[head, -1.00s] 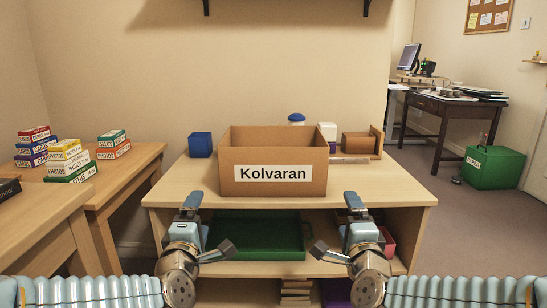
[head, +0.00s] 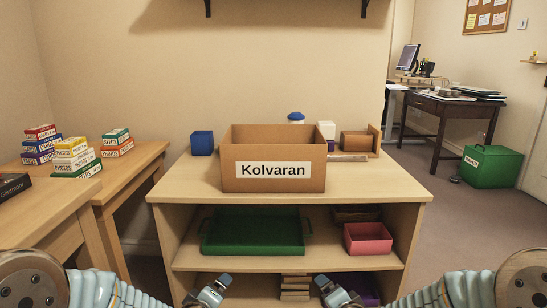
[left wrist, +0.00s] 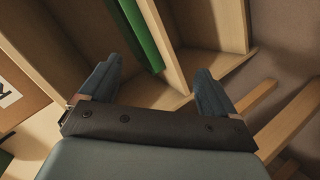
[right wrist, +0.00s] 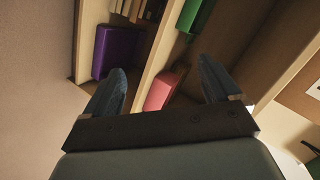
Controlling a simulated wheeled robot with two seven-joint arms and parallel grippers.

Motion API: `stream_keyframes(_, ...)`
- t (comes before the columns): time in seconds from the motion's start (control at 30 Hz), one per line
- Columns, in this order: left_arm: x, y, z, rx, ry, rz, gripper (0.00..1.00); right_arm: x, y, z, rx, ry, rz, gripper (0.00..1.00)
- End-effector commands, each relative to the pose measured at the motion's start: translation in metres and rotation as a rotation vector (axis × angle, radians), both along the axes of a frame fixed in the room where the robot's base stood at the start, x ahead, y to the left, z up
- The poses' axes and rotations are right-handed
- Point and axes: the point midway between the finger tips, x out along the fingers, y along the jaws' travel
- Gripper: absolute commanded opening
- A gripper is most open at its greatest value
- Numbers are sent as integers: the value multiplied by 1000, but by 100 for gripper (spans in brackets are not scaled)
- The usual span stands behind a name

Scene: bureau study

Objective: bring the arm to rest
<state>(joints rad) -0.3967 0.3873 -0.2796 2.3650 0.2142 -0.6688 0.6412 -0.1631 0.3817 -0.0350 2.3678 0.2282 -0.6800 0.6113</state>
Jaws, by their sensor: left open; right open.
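My left gripper (head: 207,294) is low at the bottom of the head view, in front of the shelf unit. In the left wrist view its fingers (left wrist: 155,85) are spread apart with nothing between them. My right gripper (head: 340,291) is low at the bottom of the head view, also in front of the shelf unit. In the right wrist view its fingers (right wrist: 165,88) are apart and hold nothing. Both arms come in from the lower corners.
A cardboard box labelled Kolvaran (head: 235,155) stands on the shelf unit (head: 180,187). A green tray (head: 252,232) and a pink box (head: 368,240) are on the shelf below. Side tables with stacked small boxes (head: 72,155) stand left. Open floor (head: 460,230) lies right.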

Motion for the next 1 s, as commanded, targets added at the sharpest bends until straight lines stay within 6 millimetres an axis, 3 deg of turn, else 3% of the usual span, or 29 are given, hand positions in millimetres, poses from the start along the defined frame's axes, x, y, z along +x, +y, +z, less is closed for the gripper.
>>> stream_keyframes(0.03, -11, 3, -38, 57, 86, -38, 90, -11, 0, -36, -52, 81, 46, 90)
stream_keyframes(0.2, -77, 3, -161, 226, 401, -269, 90, -77, 4, -155, -219, 373, 288, 90)
stream_keyframes(0.3, -125, -1, -213, 263, 551, -417, 90, -124, 8, -205, -268, 512, 440, 90)
stream_keyframes(0.4, -173, -9, -249, 265, 669, -563, 90, -171, 13, -242, -288, 625, 590, 90)
stream_keyframes(0.53, -234, -23, -281, 226, 782, -755, 90, -233, 21, -275, -279, 743, 783, 90)
stream_keyframes(0.57, -248, -27, -286, 211, 803, -797, 90, -248, 24, -281, -272, 766, 829, 90)
stream_keyframes(0.6, -241, -27, -254, 225, 787, -790, 90, -240, 24, -249, -282, 749, 820, 90)
stream_keyframes(1.0, -242, -31, -159, 231, 784, -794, 90, -241, 28, -154, -285, 744, 822, 90)
